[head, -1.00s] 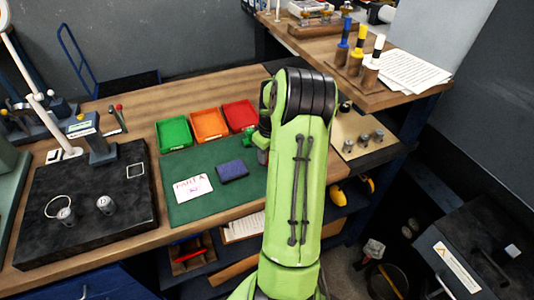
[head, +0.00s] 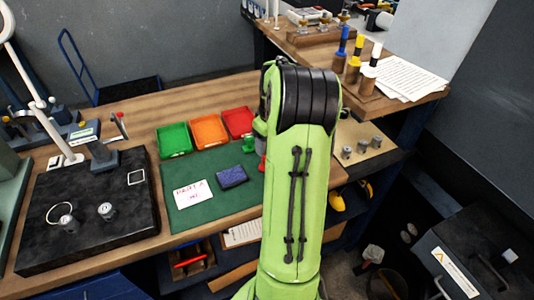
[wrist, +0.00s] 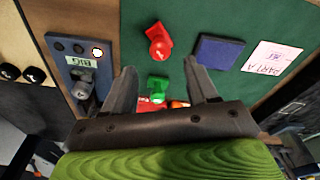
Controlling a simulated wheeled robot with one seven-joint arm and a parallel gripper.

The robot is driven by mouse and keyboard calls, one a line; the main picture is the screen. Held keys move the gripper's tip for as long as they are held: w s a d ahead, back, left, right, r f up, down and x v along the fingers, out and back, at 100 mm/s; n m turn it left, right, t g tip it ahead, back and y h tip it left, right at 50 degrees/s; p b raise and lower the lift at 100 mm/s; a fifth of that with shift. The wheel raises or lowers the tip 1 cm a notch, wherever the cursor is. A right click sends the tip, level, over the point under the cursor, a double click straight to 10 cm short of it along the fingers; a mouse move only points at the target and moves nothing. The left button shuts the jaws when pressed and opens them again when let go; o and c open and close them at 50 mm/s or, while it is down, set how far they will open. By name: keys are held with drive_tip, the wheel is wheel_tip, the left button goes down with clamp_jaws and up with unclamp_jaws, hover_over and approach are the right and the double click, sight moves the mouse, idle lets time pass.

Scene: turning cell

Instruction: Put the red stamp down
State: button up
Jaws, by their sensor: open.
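The red stamp (wrist: 158,38) rests on the green mat (wrist: 185,18), beside the dark blue pad (wrist: 219,52); I cannot tell for sure whether it is upright. In the head view only a sliver of red (head: 262,164) shows beside my arm. My gripper (wrist: 160,67) is open, its two fingers spread wide. The red stamp lies beyond the fingertips in the picture, apart from both. A green stamp (wrist: 157,84) shows between the fingers in the wrist view, and beside my arm in the head view (head: 249,144). My gripper is hidden behind my arm in the head view.
Green (head: 174,140), orange (head: 209,131) and red (head: 238,122) bins stand behind the mat. A white card (head: 193,193) lies left of the pad (head: 231,176). A black slab (head: 85,215) with metal parts is further left. A grey device (wrist: 80,62) with buttons shows in the wrist view.

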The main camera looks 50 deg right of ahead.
drive_tip(key=a+r+n+t+h, duration=0.1)
drive_tip(key=a+r, duration=0.5)
drive_tip(key=a, duration=0.5)
drive_tip(key=a+r, duration=0.7)
drive_tip(key=a, duration=0.4)
drive_tip(key=s+a+f+t+y, duration=0.1)
drive_tip(key=s+a+t, duration=0.2)
drive_tip(key=s+a, duration=0.8)
drive_tip(key=shift+s+a+n, duration=0.15)
drive_tip(key=shift+a+n, duration=0.25)
drive_tip(key=shift+a, duration=0.35)
drive_tip(key=shift+d, duration=0.1)
